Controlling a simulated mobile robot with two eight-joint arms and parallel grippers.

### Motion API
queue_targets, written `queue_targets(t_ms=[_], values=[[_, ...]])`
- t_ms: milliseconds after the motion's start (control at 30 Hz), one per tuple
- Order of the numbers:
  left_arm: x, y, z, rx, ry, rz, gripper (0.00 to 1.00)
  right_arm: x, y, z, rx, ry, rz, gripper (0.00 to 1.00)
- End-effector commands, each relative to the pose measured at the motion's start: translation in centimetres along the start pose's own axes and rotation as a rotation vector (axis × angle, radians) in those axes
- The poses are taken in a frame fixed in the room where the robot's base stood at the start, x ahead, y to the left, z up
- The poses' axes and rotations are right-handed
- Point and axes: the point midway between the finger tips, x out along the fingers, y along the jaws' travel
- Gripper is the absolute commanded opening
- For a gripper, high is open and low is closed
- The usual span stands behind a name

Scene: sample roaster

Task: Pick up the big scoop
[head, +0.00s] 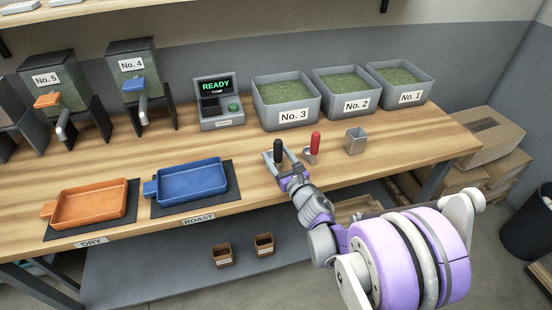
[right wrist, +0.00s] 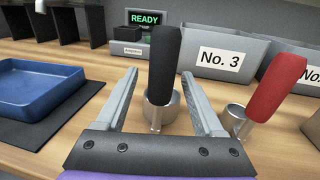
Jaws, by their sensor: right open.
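A black-handled scoop (head: 278,150) stands upright on the wooden table, and its round metal cup (right wrist: 161,110) shows in the right wrist view. A red-handled scoop (head: 315,142) stands just right of it; in the right wrist view (right wrist: 275,88) its cup looks somewhat smaller. My right gripper (head: 281,162) is open, with its two fingers on either side of the black handle. Gaps show between the handle and both fingers, so it is not gripped. The foot of the black scoop is partly hidden by the gripper. My left gripper is out of view.
Grey bins of green beans, including No. 3 (head: 286,103), stand behind. A blue tray (head: 192,181) and an orange tray (head: 90,206) lie to the left. A scale reading READY (head: 219,104) is at the back.

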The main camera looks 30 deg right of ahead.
Motion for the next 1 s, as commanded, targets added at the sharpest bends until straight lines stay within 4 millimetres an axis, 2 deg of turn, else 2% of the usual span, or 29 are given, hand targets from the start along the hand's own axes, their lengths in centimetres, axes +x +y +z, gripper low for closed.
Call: queue_targets(t_ms=[100, 167, 400, 767, 800, 1000], values=[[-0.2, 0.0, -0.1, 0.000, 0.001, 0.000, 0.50, 2.0, 0.0, 0.1, 0.001, 0.001, 0.000, 0.70], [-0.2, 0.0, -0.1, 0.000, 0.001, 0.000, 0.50, 2.5, 0.0, 0.1, 0.001, 0.002, -0.001, 0.70], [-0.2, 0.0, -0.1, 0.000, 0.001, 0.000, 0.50, 2.7, -0.1, 0.1, 0.001, 0.003, -0.001, 0.68], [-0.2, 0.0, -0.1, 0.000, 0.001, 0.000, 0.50, 2.6, -0.1, 0.1, 0.001, 0.002, -0.001, 0.03], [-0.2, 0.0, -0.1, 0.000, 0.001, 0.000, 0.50, 2.6, -0.1, 0.1, 0.001, 0.002, -0.001, 0.00], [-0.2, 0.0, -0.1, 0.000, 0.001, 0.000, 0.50, 2.6, -0.1, 0.1, 0.001, 0.002, -0.001, 0.00]])
